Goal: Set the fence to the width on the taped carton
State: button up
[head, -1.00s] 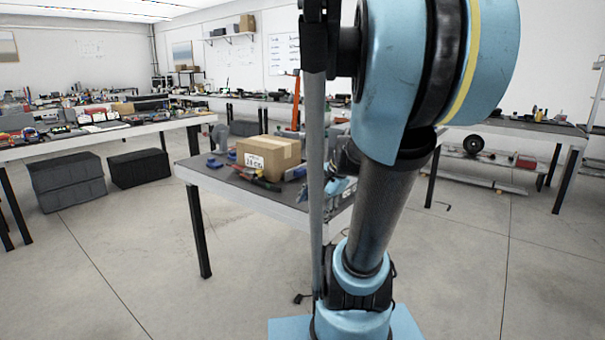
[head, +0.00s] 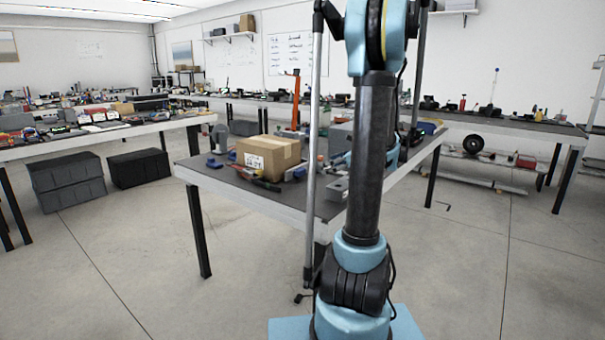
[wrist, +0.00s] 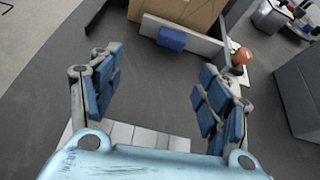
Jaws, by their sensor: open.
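The brown carton (head: 268,155) sits on the near dark-topped table, with a white label (head: 254,160) on its front whose writing is too small to read. In the wrist view part of a brown carton (wrist: 190,10) shows at the top edge. A grey upright bar (wrist: 205,42), which looks like the fence, stands in front of it with a blue block (wrist: 172,40) against it. My gripper (wrist: 158,92) is open and empty over the bare dark table top, with its blue-padded fingers wide apart. The bar is ahead of the fingertips, apart from them. In the head view my arm largely hides the gripper.
A reddish round knob (wrist: 240,57) is right of the bar. A grey box (wrist: 300,95) stands further right. Pale flat pieces (wrist: 130,136) lie beneath my gripper. Hand tools (head: 262,184) lie before the carton. Dark crates (head: 68,180) stand on the floor at left.

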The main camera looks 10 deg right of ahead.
aim_at(298, 169)
jog(key=shift+m, duration=0.6)
jog(key=x, duration=0.5)
jog(key=w+d+x, duration=0.1)
jog(key=x, duration=0.5)
jog(key=w+x, duration=0.1)
jog(key=x, duration=0.5)
jog(key=shift+d+r, duration=0.2)
jog(key=shift+r, duration=0.1)
jog(key=shift+c, duration=0.2)
jog(key=c, duration=1.5)
jog(key=shift+w+a, duration=0.8)
jog(key=shift+w, duration=0.1)
jog(key=o, duration=1.5)
jog(key=shift+o, duration=0.2)
